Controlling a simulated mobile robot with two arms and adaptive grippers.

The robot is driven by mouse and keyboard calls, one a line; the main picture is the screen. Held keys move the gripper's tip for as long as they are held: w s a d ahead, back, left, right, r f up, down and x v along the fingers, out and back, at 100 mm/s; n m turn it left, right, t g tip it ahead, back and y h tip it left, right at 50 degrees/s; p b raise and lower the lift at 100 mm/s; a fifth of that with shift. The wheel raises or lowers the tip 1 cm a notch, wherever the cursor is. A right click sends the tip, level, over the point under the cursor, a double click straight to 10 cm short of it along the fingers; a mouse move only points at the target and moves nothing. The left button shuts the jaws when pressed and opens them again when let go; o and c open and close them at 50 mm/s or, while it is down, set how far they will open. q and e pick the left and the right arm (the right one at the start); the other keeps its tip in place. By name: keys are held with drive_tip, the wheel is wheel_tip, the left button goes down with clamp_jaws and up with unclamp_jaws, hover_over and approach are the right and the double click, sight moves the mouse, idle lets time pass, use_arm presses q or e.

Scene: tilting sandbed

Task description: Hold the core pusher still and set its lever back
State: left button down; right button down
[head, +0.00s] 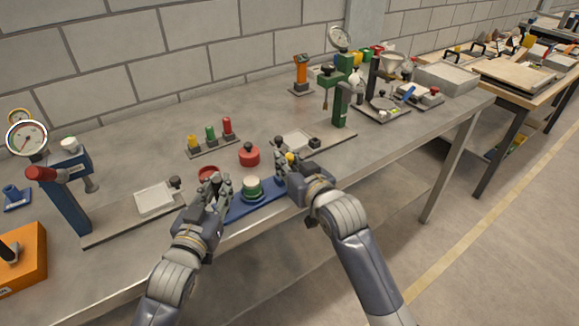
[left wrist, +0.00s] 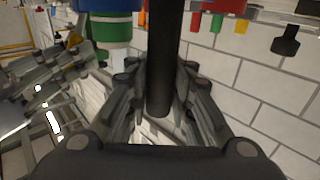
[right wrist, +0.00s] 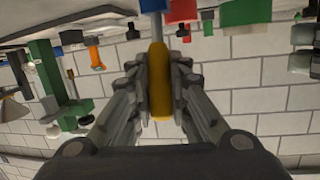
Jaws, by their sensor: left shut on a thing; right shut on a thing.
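The core pusher has a blue base (head: 254,206) near the bench's front edge, with a green and white round part (head: 252,188) on it. My left gripper (head: 217,186) is at its left end. The left wrist view shows its fingers shut around an upright black handle (left wrist: 166,60), beside the blue and green parts (left wrist: 110,28). My right gripper (head: 287,163) is at the right end, shut on the yellow lever grip (right wrist: 159,80); a bit of yellow shows between the fingers in the head view. The lever's lower end is hidden by the hand.
Behind stand a red round pot (head: 249,155) and a rack with yellow, green and red pegs (head: 212,148). A blue press with a gauge (head: 66,200) is at left, a green press (head: 341,100) at right. An orange block (head: 22,262) sits front left.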

use_arm(q)
drive_tip(key=shift+a, duration=0.15)
use_arm(e)
drive_tip(key=g, duration=0.1)
drive_tip(key=w+g+h, duration=0.1)
drive_tip(key=w+r, duration=0.1)
drive_tip(key=shift+w+a+g+h, duration=0.1)
drive_tip(key=shift+a+g+h, duration=0.2)
drive_tip(key=shift+g, duration=0.1)
use_arm(q)
drive_tip(key=shift+a, duration=0.1)
use_arm(e)
drive_tip(key=shift+w+a+f+n+g+h, duration=0.1)
drive_tip(key=shift+w+a+n+g+h, duration=0.1)
drive_tip(key=shift+w+g+h, duration=0.4)
drive_tip(key=shift+w+a+f+n+g+h, duration=0.1)
drive_tip(key=shift+w+a+g, duration=0.15)
drive_tip(key=shift+g, duration=0.65)
drive_tip(key=shift+w, duration=0.1)
use_arm(q)
drive_tip(key=shift+f, duration=0.1)
use_arm(e)
drive_tip(key=c, duration=1.5)
unclamp_jaws()
drive_tip(key=shift+a, duration=0.15)
drive_tip(key=shift+r, duration=0.1)
use_arm(q)
drive_tip(key=shift+d, duration=0.2)
use_arm(e)
drive_tip(key=v, duration=1.2)
